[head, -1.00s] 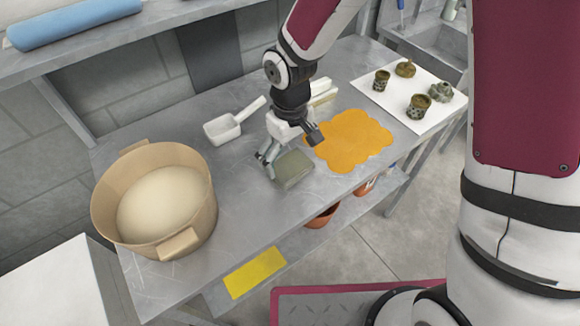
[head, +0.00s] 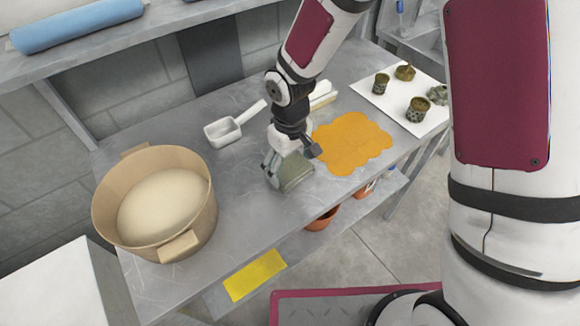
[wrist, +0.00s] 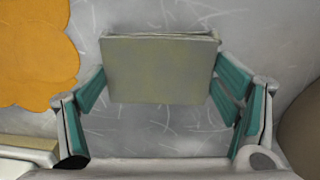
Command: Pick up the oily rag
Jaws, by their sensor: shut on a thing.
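The oily rag, which I take to be the grey-green folded cloth (head: 297,172), is at the front edge area of the metal bench, beside the orange sheet. In the wrist view the rag (wrist: 160,70) is a flat rectangular pad between my two teal-padded fingers, which press on its left and right sides. My gripper (head: 280,176) is low over the bench and shut on the rag. I cannot tell whether the rag is clear of the bench top. My gripper partly hides it in the head view.
The orange sheet (head: 350,142) lies just right of the rag. A tan tub (head: 200,222) stands at left. A white scoop (head: 222,132) and a pale brush-like item (head: 322,95) lie behind. A white board (head: 390,105) with several oily metal parts is at far right.

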